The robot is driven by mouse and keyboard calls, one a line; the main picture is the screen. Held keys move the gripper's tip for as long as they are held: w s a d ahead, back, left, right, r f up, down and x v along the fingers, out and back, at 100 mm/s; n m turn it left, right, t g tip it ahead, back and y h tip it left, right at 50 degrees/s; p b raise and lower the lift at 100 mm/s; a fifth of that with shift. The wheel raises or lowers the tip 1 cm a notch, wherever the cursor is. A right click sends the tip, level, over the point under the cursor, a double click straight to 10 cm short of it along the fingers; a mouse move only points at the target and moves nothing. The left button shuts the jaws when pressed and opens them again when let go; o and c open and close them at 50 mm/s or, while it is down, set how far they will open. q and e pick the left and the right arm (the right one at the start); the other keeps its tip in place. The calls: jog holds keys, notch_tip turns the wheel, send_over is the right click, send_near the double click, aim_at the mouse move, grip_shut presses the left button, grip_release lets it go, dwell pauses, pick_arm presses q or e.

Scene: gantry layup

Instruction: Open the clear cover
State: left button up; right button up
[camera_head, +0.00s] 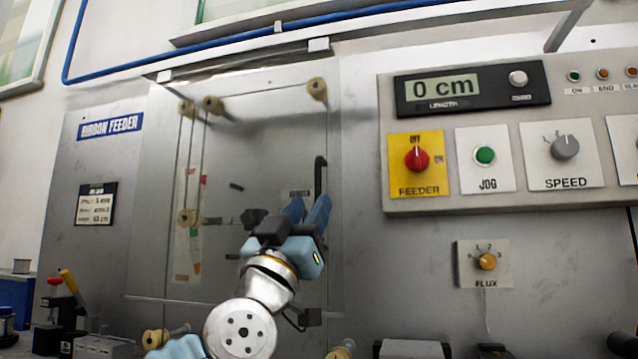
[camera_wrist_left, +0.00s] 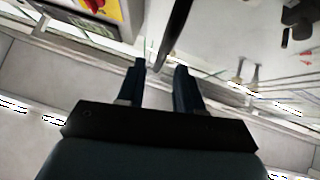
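The clear cover (camera_head: 262,120) lies shut or nearly shut over the front of the ribbon feeder; I cannot tell if there is a small gap. Its black bar handle (camera_head: 319,175) stands upright near the cover's right edge and also shows in the left wrist view (camera_wrist_left: 174,32). My left gripper (camera_head: 309,207) is at the handle's lower part, with blue fingers pointing up towards it. In the left wrist view my left gripper (camera_wrist_left: 160,72) has its fingers apart, and the handle's lower end appears between the tips. Contact cannot be told. My right gripper is not in view.
To the right is a control panel with a red feeder knob (camera_head: 417,158), a green jog button (camera_head: 485,155) and a speed knob (camera_head: 564,147). A flux knob (camera_head: 487,261) sits below it. Rollers (camera_head: 214,105) show behind the cover. Small items crowd the bottom left.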

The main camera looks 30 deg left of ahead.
aim_at(316, 196)
pick_arm(q)
jog(key=p+x, duration=0.1)
jog(key=x, duration=0.4)
jog(key=shift+c, duration=0.3)
grip_shut()
